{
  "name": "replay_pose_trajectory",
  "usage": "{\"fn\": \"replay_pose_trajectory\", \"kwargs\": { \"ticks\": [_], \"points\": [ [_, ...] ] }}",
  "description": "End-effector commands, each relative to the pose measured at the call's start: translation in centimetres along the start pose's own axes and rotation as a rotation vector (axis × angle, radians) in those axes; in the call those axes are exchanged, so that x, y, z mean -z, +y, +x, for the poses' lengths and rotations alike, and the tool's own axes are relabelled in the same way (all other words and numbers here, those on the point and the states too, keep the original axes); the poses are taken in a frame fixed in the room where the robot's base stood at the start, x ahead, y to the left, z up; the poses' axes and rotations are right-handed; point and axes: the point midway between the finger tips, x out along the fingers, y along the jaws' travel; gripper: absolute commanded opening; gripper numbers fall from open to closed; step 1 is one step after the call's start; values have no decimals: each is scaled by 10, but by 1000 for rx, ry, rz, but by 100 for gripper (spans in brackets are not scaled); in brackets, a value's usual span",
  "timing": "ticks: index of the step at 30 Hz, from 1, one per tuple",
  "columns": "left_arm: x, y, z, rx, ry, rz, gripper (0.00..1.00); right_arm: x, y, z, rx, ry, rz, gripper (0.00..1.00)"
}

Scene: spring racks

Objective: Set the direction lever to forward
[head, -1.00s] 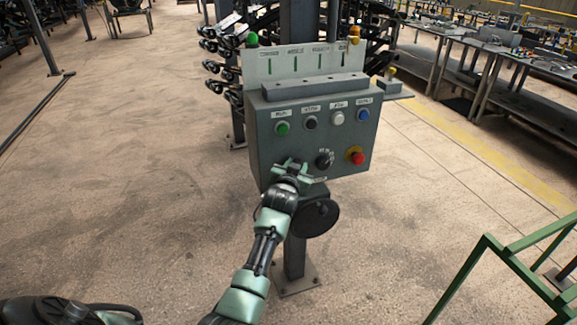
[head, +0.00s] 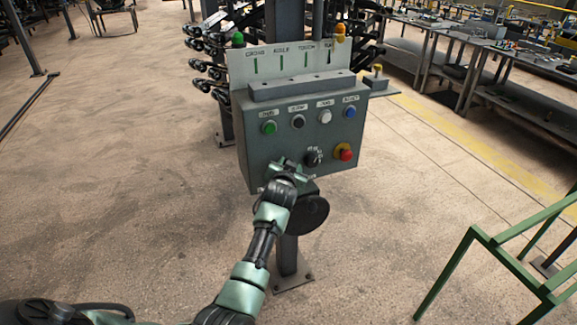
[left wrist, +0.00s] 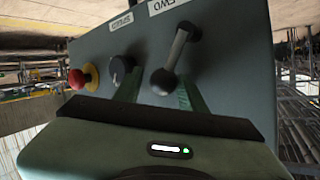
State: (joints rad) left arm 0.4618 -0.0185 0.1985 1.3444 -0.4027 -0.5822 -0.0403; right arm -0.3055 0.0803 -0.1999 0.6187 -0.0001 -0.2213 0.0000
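The control box (head: 290,143) stands on a post in the middle of the head view. My left gripper (head: 288,166) is at the lower part of its front face and hides the direction lever there. My right gripper is not in view.
A black speed knob (head: 313,157) and a red stop button (head: 344,152) sit right of my gripper. Green, black, white and blue buttons line the upper face. A green rail (head: 480,236) stands at the lower right. Floor to the left is clear.

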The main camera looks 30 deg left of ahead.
Motion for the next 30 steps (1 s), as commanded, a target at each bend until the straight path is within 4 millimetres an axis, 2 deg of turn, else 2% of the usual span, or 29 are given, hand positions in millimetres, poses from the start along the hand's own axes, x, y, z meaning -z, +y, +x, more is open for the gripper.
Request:
{"fn": "replay_pose_trajectory", "kwargs": {
  "ticks": [8,11,21,25,30],
  "points": [
    [0,-1,-3,3,1,1,41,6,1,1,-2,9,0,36],
    [0,-1,-12,3,2,0,41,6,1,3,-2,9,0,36],
    [-1,1,-60,1,1,1,41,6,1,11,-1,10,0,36],
    [0,1,-71,0,0,2,41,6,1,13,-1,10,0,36],
    [0,1,-77,0,-1,1,41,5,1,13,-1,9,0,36]
  ]
}}
